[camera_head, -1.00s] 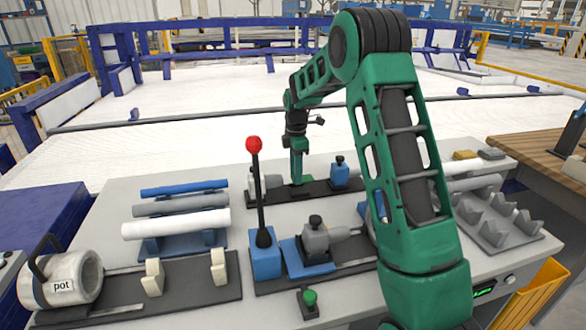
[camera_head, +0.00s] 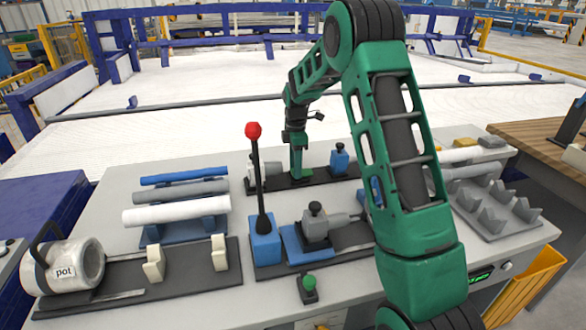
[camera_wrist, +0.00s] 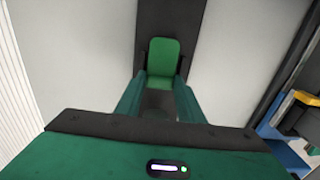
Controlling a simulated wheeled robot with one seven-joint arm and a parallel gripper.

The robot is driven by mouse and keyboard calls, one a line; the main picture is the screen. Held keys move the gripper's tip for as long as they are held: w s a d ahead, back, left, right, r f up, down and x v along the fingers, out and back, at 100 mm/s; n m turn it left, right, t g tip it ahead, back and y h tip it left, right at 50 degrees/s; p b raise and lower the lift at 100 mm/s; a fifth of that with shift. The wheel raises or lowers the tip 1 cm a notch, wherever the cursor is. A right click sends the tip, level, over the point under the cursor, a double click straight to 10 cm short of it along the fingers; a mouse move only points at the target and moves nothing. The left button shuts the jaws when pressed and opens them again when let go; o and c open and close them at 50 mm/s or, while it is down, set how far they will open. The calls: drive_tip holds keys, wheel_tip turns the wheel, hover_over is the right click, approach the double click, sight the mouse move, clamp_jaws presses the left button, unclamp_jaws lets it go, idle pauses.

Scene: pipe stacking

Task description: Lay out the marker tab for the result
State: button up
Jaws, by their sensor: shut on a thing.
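A green rounded tab (camera_wrist: 163,60) stands out between the fingers of my gripper (camera_wrist: 160,98) in the wrist view. My gripper is shut on it. In the head view my gripper (camera_head: 300,170) points down at the dark strip (camera_head: 283,184) at the back of the table, between the lever and a small blue block. A dark band (camera_wrist: 170,20) lies beyond the tab in the wrist view. I cannot tell whether the tab touches the strip. A yellow tab (camera_head: 467,144) and a grey tab (camera_head: 492,141) lie at the back right.
A red-knobbed lever (camera_head: 260,190) stands in front of my gripper. A blue block (camera_head: 340,158) is close on its right. A grey spiked tray (camera_head: 495,208) is at right. My arm hides part of the table.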

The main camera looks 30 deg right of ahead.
drive_tip(key=shift+f, duration=0.2)
idle(0.3)
drive_tip(key=o, duration=1.1)
wheel_tip(320, 180, up, 11)
drive_tip(key=shift+f, duration=0.15)
